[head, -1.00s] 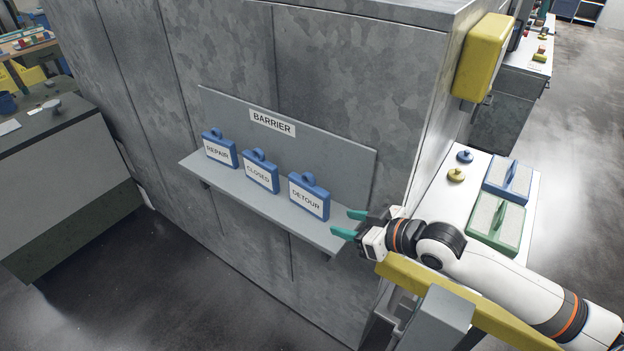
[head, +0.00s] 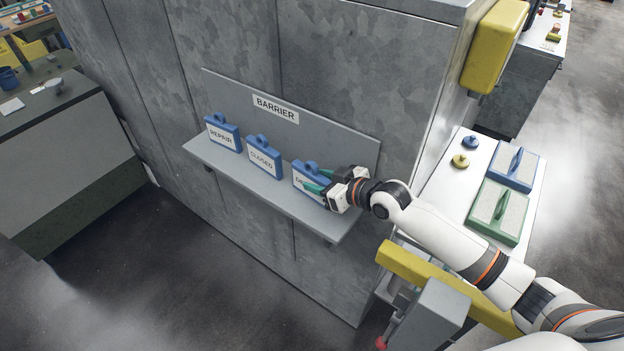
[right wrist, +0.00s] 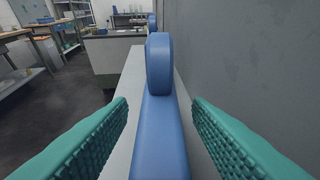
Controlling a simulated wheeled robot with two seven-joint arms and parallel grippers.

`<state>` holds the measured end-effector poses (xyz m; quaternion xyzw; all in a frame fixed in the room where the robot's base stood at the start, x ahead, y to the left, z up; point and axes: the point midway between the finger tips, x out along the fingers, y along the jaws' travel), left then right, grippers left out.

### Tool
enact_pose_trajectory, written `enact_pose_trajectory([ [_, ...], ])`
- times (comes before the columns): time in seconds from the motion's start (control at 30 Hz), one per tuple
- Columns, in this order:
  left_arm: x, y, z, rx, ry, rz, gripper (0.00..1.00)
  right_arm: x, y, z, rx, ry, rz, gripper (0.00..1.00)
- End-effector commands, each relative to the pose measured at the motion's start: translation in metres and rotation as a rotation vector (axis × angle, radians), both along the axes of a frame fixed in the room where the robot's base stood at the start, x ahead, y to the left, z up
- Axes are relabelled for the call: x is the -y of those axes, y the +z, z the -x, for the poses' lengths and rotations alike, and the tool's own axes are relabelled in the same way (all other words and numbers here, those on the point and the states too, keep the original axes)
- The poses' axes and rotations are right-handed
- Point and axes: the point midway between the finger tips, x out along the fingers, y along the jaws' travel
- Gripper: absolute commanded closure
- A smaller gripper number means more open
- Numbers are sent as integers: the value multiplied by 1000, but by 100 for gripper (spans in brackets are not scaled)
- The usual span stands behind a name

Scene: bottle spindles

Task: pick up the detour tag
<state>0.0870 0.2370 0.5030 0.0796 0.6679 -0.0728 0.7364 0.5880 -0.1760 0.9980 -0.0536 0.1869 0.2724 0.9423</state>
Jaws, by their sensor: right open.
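The detour tag (head: 309,177) is a blue block with a white label and a round lug on top. It stands upright at the right of the row on the grey barrier shelf (head: 335,226). My right gripper (head: 322,181) is at the tag, and its teal fingers cover part of the label. In the right wrist view the blue tag (right wrist: 160,125) and its lug lie between the two open fingers (right wrist: 160,140), with a gap on both sides. My left gripper is not in view.
The closed tag (head: 264,157) and repair tag (head: 223,133) stand to the left on the same shelf. The shelf's back panel and the grey cabinet wall (head: 330,60) rise behind. A yellow rail (head: 440,285) and a white-topped table with blue and green blocks are at right.

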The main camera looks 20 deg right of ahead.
Motion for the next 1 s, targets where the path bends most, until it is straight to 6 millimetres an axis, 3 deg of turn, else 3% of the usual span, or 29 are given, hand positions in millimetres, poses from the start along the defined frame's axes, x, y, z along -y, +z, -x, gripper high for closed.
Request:
enact_pose_trajectory([
  [0.1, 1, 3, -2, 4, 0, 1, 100, -6, -4, -10, 0, 0, 0, 55],
  [0.37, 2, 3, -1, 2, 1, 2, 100, -7, -7, -11, 0, 0, 1, 55],
  [0.67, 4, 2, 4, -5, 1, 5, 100, -7, -7, -11, 0, 0, 1, 100],
  [1.0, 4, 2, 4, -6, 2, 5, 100, -7, -4, -12, 3, 1, 0, 100],
])
